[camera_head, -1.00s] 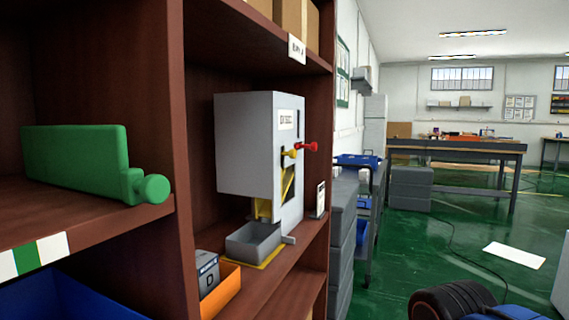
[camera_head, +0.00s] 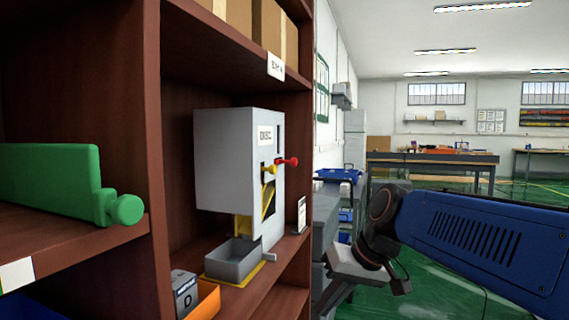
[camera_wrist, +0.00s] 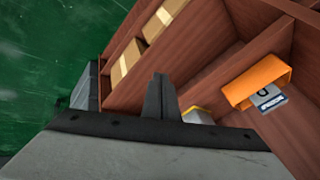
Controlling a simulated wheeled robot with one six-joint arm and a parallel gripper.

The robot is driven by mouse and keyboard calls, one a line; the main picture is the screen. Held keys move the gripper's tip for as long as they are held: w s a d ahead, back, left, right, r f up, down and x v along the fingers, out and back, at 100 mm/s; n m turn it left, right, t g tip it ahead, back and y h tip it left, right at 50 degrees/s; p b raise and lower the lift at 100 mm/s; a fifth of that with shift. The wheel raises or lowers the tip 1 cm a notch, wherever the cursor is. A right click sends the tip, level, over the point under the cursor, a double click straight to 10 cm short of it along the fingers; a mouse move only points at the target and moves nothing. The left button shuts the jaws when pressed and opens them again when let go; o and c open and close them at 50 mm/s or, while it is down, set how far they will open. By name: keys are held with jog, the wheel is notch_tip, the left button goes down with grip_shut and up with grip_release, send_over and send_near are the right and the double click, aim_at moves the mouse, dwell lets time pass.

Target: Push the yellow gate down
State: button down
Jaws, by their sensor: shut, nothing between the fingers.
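The grey dispenser (camera_head: 225,165) stands on a shelf of the brown rack in the head view. Its side faces right, with a yellow knob (camera_head: 265,170), a red knob (camera_head: 289,161) and the yellow gate (camera_head: 268,198) in a slot. A grey tray (camera_head: 233,260) sits below on a yellow base. My gripper (camera_wrist: 160,92) is shut and empty in the wrist view. In the head view my arm reaches in from the right, and its end is apart from the dispenser, to its right. In the wrist view a small part of the dispenser shows beyond my gripper.
A green block with a round knob (camera_head: 126,209) lies on the left shelf. An orange bin (camera_head: 207,303) with a grey box (camera_head: 185,292) stands in front of the tray. A small white card stand (camera_head: 301,215) is right of the dispenser. Cardboard boxes (camera_head: 238,14) fill the upper shelf.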

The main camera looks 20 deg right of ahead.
jog(key=w+d+r+t+y, duration=0.15)
jog(key=w+r+y, duration=0.25)
jog(key=w+r, duration=1.1)
jog(key=w+d+r+n+t+y, duration=0.1)
jog(key=w+d+r+t+y, duration=0.2)
jog(key=w+r, duration=0.4)
jog(key=w+d+r+n+y, duration=0.1)
jog(key=w+d+r+y, duration=0.1)
jog(key=w+d+r, duration=0.55)
jog(key=w+a+f, duration=0.1)
jog(key=a+f, duration=0.2)
jog(key=a, duration=0.8)
jog(key=shift+w+a, duration=0.3)
jog(key=shift+w, duration=0.1)
jog(key=shift+f, duration=0.1)
notch_tip(320, 180, down, 8)
jog(key=shift+r, duration=0.2)
